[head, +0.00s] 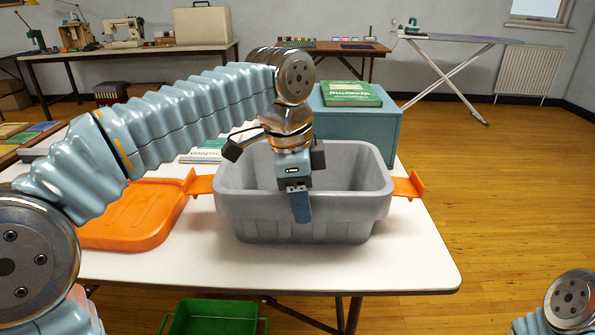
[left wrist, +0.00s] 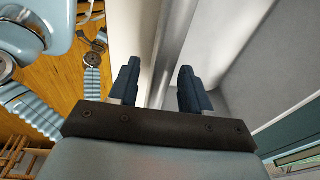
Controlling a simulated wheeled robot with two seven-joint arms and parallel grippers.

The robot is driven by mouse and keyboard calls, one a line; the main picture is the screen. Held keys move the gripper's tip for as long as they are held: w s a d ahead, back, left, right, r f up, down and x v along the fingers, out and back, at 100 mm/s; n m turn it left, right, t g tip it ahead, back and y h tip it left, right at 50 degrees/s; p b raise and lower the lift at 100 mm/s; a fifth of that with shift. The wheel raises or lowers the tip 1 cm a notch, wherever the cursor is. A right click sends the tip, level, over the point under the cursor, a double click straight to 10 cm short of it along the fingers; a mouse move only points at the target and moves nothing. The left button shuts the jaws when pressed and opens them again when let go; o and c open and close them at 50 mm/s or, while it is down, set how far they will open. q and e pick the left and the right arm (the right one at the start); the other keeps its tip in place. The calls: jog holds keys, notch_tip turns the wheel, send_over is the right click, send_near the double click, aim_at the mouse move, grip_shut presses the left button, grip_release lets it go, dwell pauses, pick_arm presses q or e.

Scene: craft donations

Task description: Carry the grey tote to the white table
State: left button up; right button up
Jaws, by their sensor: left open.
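The grey tote (head: 345,225) stands upright on a white-topped table (head: 420,265), with an orange handle sticking out on its left (head: 199,184) and right (head: 408,187) sides. Its inside looks empty where it shows. My left gripper (head: 300,204) points down at the tote's near wall, with one finger in front of the wall and the other hidden. In the left wrist view the two fingers (left wrist: 158,88) are apart, with the tote's grey rim (left wrist: 176,40) running between them. My right arm shows at the lower right of the head view; its gripper is not clear.
An orange tray (head: 135,222) lies left of the tote. A blue-grey box (head: 372,128) with a green book (head: 350,93) on it stands behind. A green crate (head: 215,317) is below the table. Wooden floor at the right is clear.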

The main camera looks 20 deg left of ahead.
pick_arm(q)
jog(key=r, duration=0.3)
jog(key=a+r+p, duration=0.1)
jog(key=r, duration=0.2)
jog(key=s+r+p, duration=0.1)
jog(key=r, duration=0.3)
jog(key=shift+a, duration=0.15)
jog(key=shift+s+r, duration=0.1)
jog(key=shift+r, duration=0.3)
